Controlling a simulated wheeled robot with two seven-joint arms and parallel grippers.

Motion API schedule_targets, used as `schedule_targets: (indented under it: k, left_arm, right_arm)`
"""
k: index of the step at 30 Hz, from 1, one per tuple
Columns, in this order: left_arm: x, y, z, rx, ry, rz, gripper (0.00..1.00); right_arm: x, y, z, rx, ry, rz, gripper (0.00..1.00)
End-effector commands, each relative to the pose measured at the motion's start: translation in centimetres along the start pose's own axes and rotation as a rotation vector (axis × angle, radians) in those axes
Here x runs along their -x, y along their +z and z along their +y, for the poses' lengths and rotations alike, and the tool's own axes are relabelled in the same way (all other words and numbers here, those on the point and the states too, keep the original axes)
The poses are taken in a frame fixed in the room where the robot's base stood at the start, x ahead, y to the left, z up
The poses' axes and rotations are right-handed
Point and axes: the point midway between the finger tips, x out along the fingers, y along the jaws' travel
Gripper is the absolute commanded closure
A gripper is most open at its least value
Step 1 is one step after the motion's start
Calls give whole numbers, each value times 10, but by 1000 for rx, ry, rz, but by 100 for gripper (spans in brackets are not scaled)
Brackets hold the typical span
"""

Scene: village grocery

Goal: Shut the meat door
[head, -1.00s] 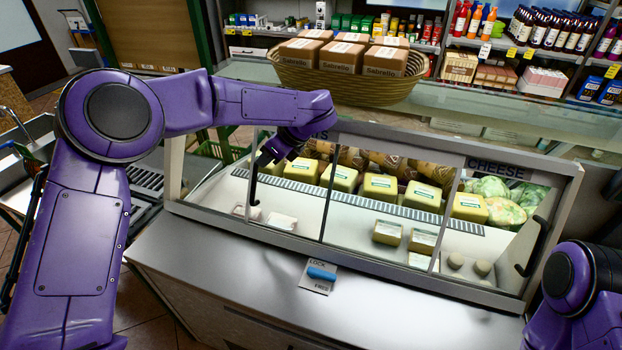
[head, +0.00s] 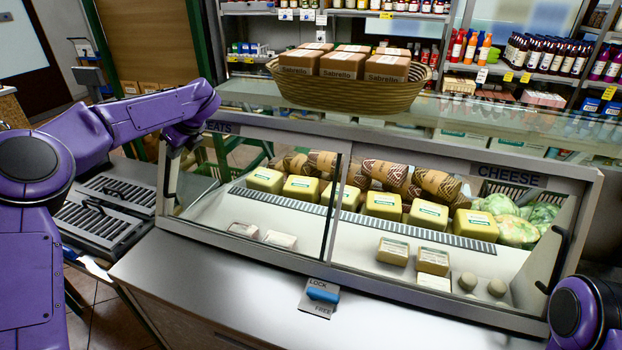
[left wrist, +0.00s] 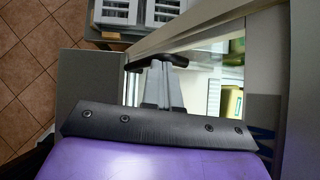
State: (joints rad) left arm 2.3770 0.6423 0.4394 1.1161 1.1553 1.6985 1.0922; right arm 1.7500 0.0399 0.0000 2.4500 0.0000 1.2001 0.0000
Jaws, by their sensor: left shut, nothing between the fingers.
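The meat door (head: 270,205) is the left sliding glass pane of the display counter. Its right frame edge stands at the middle of the counter front, beside the cheese door (head: 445,245). Its left edge is close to the left end post; whether a thin gap is left I cannot tell. My left gripper (head: 178,152) is at this left end, its fingers mostly hidden in the head view. In the left wrist view the shut, empty fingers (left wrist: 160,85) are at the dark door handle (left wrist: 160,63), seemingly touching it. My right gripper is out of view.
A lock plate with a blue lever (head: 322,295) sits on the counter ledge, the lever near LOCK. A wicker basket of boxes (head: 345,90) stands on the glass top. Cheeses and meats lie inside. A black handle (head: 557,260) is at the cheese door's right.

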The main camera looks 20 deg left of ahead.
Motion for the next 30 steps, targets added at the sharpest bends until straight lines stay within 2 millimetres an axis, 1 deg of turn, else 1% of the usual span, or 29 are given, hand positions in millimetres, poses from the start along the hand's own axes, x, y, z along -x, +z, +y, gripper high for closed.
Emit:
schedule_targets:
  k: [1,5,14,17,20,23,24,27,30]
  left_arm:
    - [-3,0,1,-1,3,2,100]
    - [-4,3,1,0,2,1,100]
    - [-4,4,1,2,2,-2,100]
    - [-1,0,0,1,0,-2,100]
    - [12,-13,-3,-5,-5,-3,100]
    - [34,-33,-7,-11,-10,-4,100]
    - [48,-31,-8,-6,-12,-5,100]
    - [78,-30,-8,-6,-12,-5,100]
    - [103,-29,-7,-5,-10,-4,100]
  right_arm:
    - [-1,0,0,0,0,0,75]
    - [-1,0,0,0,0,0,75]
    - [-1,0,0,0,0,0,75]
    - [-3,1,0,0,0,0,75]
    - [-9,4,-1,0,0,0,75]
    - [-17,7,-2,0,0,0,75]
    - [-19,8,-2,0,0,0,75]
    - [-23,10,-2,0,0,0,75]
    - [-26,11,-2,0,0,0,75]
